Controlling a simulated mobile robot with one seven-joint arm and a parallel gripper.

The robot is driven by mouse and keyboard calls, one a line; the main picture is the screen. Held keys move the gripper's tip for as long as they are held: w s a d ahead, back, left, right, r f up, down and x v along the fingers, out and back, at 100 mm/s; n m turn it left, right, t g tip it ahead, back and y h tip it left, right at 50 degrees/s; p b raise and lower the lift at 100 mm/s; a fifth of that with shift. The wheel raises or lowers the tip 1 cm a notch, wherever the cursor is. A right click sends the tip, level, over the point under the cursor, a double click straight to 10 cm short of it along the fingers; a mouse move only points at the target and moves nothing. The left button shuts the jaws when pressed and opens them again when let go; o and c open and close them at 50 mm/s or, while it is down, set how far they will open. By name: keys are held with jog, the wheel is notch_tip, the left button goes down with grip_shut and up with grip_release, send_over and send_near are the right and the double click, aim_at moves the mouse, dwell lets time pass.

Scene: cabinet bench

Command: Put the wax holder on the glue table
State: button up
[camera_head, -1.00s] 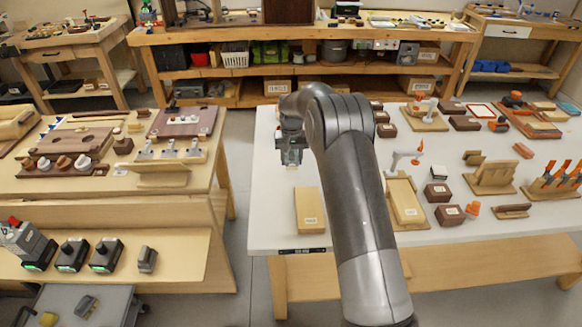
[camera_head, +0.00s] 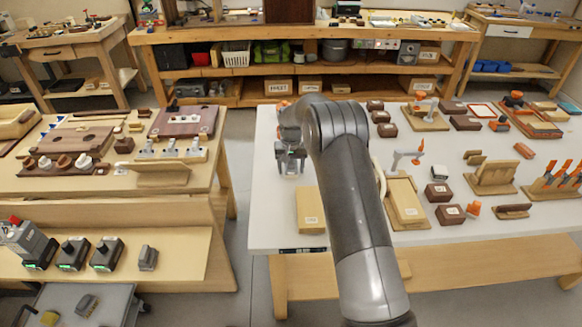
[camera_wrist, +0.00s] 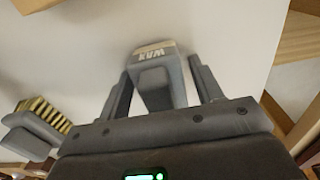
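My gripper (camera_head: 290,161) is low over the left end of the white table (camera_head: 270,226), its fingers pointing down. In the wrist view my gripper (camera_wrist: 162,72) is open, with one finger on each side of a grey wax holder (camera_wrist: 155,78). The holder has a pale top with dark lettering that looks like WAX upside down. A small gap seems to show beside the right finger; contact cannot be told for sure. The holder's lower part is hidden by the gripper body. No table in view carries a readable glue label.
A wooden block (camera_head: 311,211) lies on the white table near its front edge. A brush with yellow bristles (camera_wrist: 40,108) lies beside the gripper in the wrist view. My arm hides the table's middle. A wooden bench (camera_head: 95,205) stands left across a floor gap.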

jog(key=shift+o, duration=0.5)
jog(key=shift+r, duration=0.15)
notch_tip(320, 180, up, 12)
jog(key=shift+r, duration=0.25)
jog(key=s+d+r+t, duration=0.1)
jog(key=s+d+r, duration=0.3)
jog(key=s+r, duration=0.65)
jog(key=s+d+r+t, duration=0.2)
jog(key=s+d+r, duration=0.1)
jog(key=s+r, duration=0.75)
jog(key=s+d+f+t, duration=0.1)
jog(key=s+d, duration=0.1)
jog(key=s, duration=1)
jog(key=s+d+f+t, duration=0.1)
jog(key=s+d+f, duration=0.1)
jog(key=s, duration=1.1)
jog(key=shift+s+t, duration=0.25)
jog(key=shift+t, duration=0.05)
